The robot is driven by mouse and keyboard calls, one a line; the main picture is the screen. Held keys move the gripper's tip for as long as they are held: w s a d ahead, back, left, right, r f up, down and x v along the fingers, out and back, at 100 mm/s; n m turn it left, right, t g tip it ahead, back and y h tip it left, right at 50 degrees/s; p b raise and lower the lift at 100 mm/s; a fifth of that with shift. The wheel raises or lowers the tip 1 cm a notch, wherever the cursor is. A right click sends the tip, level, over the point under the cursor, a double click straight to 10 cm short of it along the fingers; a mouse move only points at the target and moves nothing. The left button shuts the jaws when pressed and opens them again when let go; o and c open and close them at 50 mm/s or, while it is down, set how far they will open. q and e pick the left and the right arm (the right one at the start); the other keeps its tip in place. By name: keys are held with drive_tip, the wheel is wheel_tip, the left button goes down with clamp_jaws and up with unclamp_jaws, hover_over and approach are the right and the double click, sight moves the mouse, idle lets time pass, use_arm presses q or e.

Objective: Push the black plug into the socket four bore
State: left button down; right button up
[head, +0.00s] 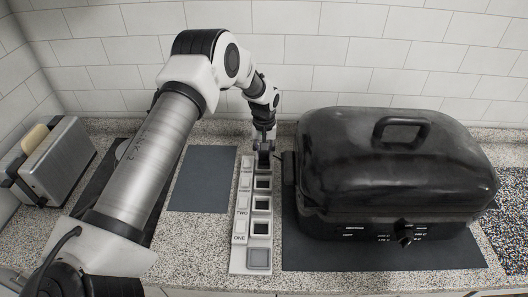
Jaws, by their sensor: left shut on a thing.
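A white socket strip (236,262) runs front to back on the counter, with a row of square bores and labels; ONE and TWO are readable, the farther labels are too small to read surely. My left gripper (264,141) points down over the far end of the strip and is shut on the black plug (264,158). The plug is at or just above the farthest bore, the fourth from the ONE label. That bore is mostly hidden by the plug and gripper, so I cannot tell how deep the plug sits. My right gripper is not in view.
A large black roaster (395,165) stands close to the strip's right side, on a dark mat (300,258). A grey mat (204,180) lies left of the strip. A metal toaster (55,163) stands at far left. The tiled wall is behind.

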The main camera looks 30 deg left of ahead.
use_arm(q)
drive_tip(key=shift+f+b, duration=0.8)
drive_tip(key=shift+f, duration=0.6)
drive_tip(key=c, duration=0.7)
unclamp_jaws()
wheel_tip(320, 180, up, 12)
drive_tip(key=shift+r, duration=0.1)
